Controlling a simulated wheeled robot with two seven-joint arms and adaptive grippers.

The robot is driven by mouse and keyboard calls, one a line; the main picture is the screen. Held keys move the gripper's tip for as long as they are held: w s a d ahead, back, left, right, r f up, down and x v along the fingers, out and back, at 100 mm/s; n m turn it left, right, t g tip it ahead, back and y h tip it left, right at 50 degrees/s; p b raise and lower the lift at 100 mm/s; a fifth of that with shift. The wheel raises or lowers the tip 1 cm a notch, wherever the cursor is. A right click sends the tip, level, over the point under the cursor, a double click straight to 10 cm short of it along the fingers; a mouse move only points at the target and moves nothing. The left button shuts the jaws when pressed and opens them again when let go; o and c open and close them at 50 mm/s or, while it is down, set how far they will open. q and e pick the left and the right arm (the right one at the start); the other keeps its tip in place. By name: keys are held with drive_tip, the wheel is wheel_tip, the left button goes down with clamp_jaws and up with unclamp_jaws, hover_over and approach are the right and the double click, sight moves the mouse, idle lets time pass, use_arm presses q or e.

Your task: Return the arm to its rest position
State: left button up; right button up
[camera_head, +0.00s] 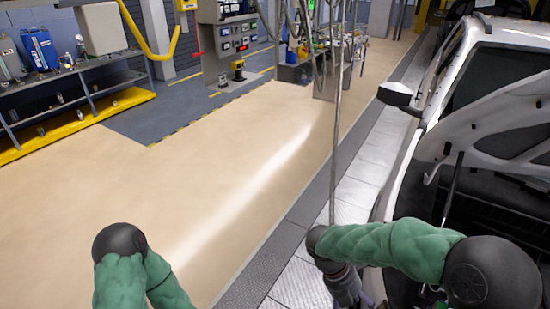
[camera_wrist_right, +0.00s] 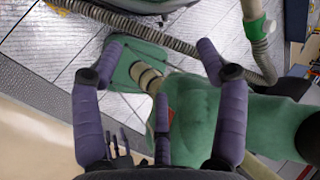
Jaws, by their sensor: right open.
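My right arm (camera_head: 390,248), in a green padded sleeve with black joints, reaches in from the lower right of the head view, in front of the white vehicle. Its gripper hangs at the bottom edge there, mostly cut off. In the right wrist view my right gripper (camera_wrist_right: 160,62) has its purple fingers spread wide, with nothing held between them. Behind the fingers are green padded surfaces and corrugated hoses. My left arm (camera_head: 128,270) shows only as a bent green section with a black joint at the lower left. Its gripper is out of view.
The white vehicle (camera_head: 478,55) stands close on the right, its engine bay open. A thin hanging cable (camera_head: 336,130) comes down near my right arm. A shelf with a yellow base (camera_head: 85,120) stands at upper left. The beige floor (camera_head: 180,165) between is clear.

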use_arm(q)
wheel_tip(320, 180, down, 8)
drive_tip(key=b, duration=0.8)
drive_tip(key=shift+s+d+f, duration=0.2)
drive_tip(key=shift+d, duration=0.1)
use_arm(e)
drive_tip(key=s+a+f+m+t+y, duration=0.1)
drive_tip(key=s+a+f+m+y, duration=0.1)
drive_tip(key=f+m, duration=0.8)
drive_tip(key=s+a+f+m+t+y, duration=0.1)
drive_tip(key=s+a+f+m+y, duration=0.2)
drive_tip(key=f+m, duration=0.8)
drive_tip(key=s+a+f+m+t+y, duration=0.2)
drive_tip(key=a+f+m+y, duration=0.2)
drive_tip(key=f+m, duration=0.6)
wheel_tip(320, 180, down, 4)
drive_tip(key=shift+s+a+f+m+y, duration=0.2)
drive_tip(key=shift+a+m+y, duration=0.1)
drive_tip(key=shift+a, duration=0.4)
